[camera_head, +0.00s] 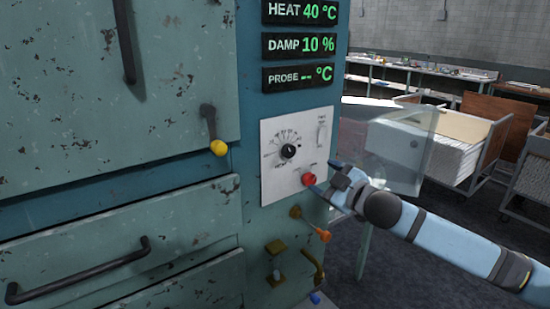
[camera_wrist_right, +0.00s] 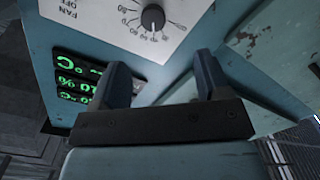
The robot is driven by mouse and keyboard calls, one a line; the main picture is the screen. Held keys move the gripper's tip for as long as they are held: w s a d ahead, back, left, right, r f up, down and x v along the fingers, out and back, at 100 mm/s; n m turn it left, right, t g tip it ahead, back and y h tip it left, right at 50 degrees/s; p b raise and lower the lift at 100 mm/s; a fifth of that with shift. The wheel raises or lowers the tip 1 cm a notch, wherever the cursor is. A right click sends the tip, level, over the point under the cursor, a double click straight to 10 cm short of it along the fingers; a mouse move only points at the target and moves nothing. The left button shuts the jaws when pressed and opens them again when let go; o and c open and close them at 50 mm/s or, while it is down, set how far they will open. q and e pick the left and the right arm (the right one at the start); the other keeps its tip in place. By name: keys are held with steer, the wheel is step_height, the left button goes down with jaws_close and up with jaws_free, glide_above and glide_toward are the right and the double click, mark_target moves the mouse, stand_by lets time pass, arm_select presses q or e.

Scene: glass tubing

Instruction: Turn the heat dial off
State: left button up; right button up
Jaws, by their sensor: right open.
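The heat dial is a small black knob (camera_head: 288,151) ringed by printed marks on a white control plate (camera_head: 270,185) on the blue cabinet front. The dial (camera_wrist_right: 153,18) also shows at the top of the right wrist view, beyond the fingertips and apart from them. My right gripper (camera_head: 325,178) is open and empty, at the plate's lower right edge, close to the red knob. In the right wrist view its two fingers (camera_wrist_right: 161,60) stand apart with nothing between them. My left gripper is not in view.
A red knob (camera_head: 308,178) sits below the dial. A green readout (camera_head: 300,12) reads HEAT 40 °C. A yellow-knobbed lever (camera_head: 218,147) is at left; an orange-tipped lever (camera_head: 323,235) is below the plate. A clear panel (camera_head: 400,150) stands behind my right arm.

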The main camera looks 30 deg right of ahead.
mark_target(291, 153)
steer(key=w, duration=0.4)
steer(key=w+r+p, duration=0.1)
steer(key=w, duration=0.3)
steer(key=w+p, duration=0.1)
steer(key=w, duration=0.4)
steer(key=shift+a+r, duration=0.2)
steer(key=shift+a, duration=0.1)
steer(key=shift+w+p, duration=0.3)
steer(key=shift+w, duration=0.15)
steer(key=c, duration=0.9)
